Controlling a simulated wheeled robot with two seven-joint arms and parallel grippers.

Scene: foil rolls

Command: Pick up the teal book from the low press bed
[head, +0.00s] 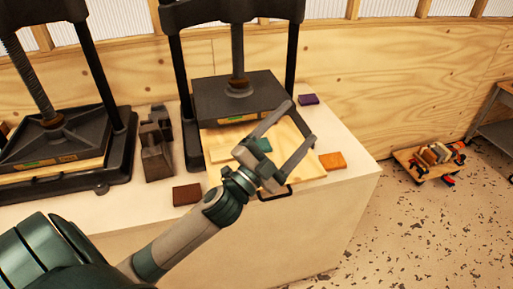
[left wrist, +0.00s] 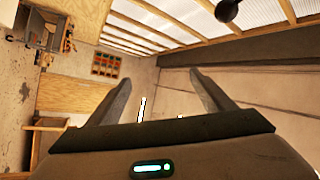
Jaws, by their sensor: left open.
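The teal book (head: 264,145) lies on the pale wooden low press bed (head: 222,143) in the head view, under the front of the middle press. My left gripper's fingers and palm partly cover it. My left gripper (head: 302,121) is open and empty, reaching over the bed with its fingers spread toward the upper right. I cannot tell its height above the book. The left wrist view shows its two fingers apart (left wrist: 160,76) with nothing between them; the book does not show there. My right gripper is in neither view.
The press's dark platen (head: 238,95) and posts stand close behind my gripper. A brown book (head: 187,194), an orange book (head: 332,161) and a purple book (head: 308,99) lie on the table (head: 335,190). Dark blocks (head: 155,150) stand left, beside another press (head: 60,140).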

